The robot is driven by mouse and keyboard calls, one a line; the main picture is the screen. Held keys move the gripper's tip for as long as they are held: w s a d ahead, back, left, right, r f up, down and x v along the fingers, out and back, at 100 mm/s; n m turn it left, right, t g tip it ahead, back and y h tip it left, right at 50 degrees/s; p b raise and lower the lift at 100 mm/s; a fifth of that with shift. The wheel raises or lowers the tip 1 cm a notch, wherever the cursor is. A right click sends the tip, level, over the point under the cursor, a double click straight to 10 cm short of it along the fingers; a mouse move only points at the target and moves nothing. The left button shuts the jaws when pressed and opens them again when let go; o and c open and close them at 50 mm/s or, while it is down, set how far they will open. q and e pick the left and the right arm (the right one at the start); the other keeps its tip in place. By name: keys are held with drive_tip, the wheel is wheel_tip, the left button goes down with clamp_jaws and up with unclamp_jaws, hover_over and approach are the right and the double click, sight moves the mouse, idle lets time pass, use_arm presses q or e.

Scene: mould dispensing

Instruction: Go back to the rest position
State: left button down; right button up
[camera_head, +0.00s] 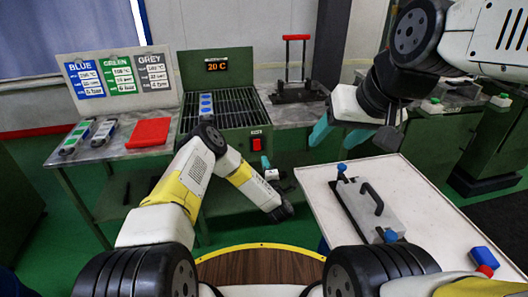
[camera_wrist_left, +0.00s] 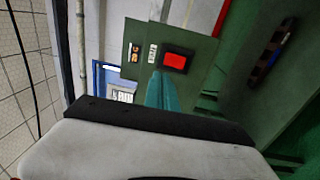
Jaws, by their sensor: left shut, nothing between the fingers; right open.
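My left gripper (camera_head: 266,162) is low in front of the green heater's front panel, mostly hidden behind my own left forearm. Its teal fingers, also seen in the left wrist view (camera_wrist_left: 162,92), are together with nothing between them. In the wrist view they point toward a green panel with a red switch (camera_wrist_left: 175,62). My right gripper (camera_head: 339,134) hangs at the upper right of the head view, above the far edge of the white table. Its teal fingers are apart and empty.
A white table (camera_head: 325,180) holds a grey mould (camera_head: 372,208) with a black handle and a blue-red block (camera_head: 484,258). The green heater (camera_head: 232,145) shows 20 C and bears a blue-topped piece (camera_head: 206,103).

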use_arm(q)
drive_tip(key=shift+r, duration=0.1)
drive_tip(key=w+d+r+m+g+h, duration=0.15)
drive_tip(key=w+r+m+h, duration=0.35)
drive_tip(key=r, duration=0.6)
drive_tip(key=d+r+m+g+h, duration=0.1)
drive_tip(key=r+m+g+h, duration=0.15)
drive_tip(key=r+m, duration=0.7)
drive_tip(key=s+a+r+g, duration=0.1)
drive_tip(key=s+a+r, duration=0.3)
drive_tip(key=r, duration=0.6)
drive_tip(key=s+a+r+m+g, duration=0.2)
drive_tip(key=s+a+r, duration=0.2)
drive_tip(key=s, duration=0.5)
drive_tip(key=s+a+r+m+g, duration=0.2)
drive_tip(key=s+a+r, duration=0.2)
drive_tip(key=s, duration=0.4)
drive_tip(key=s+a+m+g+y, duration=0.1)
drive_tip(key=s+a, duration=0.2)
drive_tip(key=s, duration=0.8)
drive_tip(key=s+a+f+m+g, duration=0.1)
drive_tip(key=s+a+g, duration=0.1)
drive_tip(key=s, duration=1)
drive_tip(key=shift+s+a+y, duration=0.25)
drive_tip(key=shift+a+y, duration=0.1)
drive_tip(key=shift+a, duration=0.3)
drive_tip(key=shift+f, duration=0.1)
